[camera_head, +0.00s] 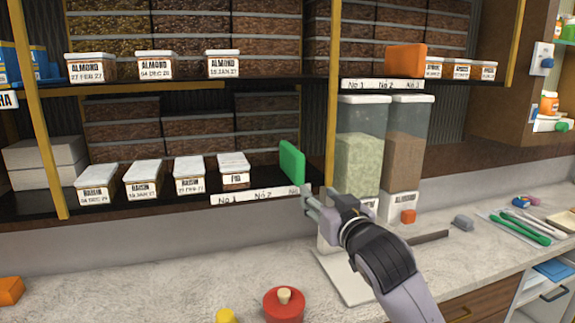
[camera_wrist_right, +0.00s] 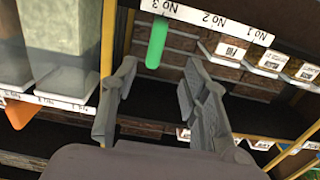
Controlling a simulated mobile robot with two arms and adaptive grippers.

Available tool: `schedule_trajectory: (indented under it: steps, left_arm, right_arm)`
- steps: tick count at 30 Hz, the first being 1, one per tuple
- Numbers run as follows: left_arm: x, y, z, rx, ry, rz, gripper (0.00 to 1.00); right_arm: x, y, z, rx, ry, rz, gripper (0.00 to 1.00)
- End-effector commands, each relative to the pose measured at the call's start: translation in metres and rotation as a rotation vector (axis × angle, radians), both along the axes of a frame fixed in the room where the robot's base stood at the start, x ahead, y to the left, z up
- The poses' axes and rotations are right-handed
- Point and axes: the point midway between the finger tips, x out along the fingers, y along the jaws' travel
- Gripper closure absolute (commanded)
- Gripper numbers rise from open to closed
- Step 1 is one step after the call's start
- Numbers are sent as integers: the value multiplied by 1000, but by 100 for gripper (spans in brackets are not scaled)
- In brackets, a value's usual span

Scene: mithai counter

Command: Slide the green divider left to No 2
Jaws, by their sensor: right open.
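The green divider (camera_head: 292,162) stands upright on the lower shelf near its right end, behind the No 3 end of the white label strip (camera_head: 255,196). In the right wrist view the green divider (camera_wrist_right: 156,42) shows beyond my fingertips, in line with the gap between them, and the strip (camera_wrist_right: 215,22) reads No 3, No 2, No 1. My right gripper (camera_head: 312,197) is open and empty, just below and right of the divider, apparently apart from it. Its spread fingers (camera_wrist_right: 160,72) fill the middle of the wrist view. My left gripper is out of view.
A white-lidded fig box (camera_head: 234,172) and raisin boxes (camera_head: 143,181) stand left of the divider. A yellow post (camera_head: 333,90) rises close to its right. Tall dispensers (camera_head: 358,150) stand right of the post. An orange divider (camera_head: 405,58) is on the upper shelf.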

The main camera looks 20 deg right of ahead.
Motion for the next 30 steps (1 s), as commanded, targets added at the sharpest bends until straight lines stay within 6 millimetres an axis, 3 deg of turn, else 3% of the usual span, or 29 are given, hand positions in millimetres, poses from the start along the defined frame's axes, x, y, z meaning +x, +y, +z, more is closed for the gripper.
schedule_trajectory:
  steps: [2, 8, 21, 30]
  left_arm:
    - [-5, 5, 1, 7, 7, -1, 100]
    - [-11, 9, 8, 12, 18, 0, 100]
    - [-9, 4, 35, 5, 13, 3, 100]
    - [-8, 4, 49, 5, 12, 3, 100]
  right_arm:
    - [0, 0, 12, 3, -19, 1, 58]
    - [22, 1, 14, 5, -19, 0, 58]
    - [106, 3, 15, 3, -19, 0, 58]
    - [153, 5, 14, 4, -18, 1, 58]
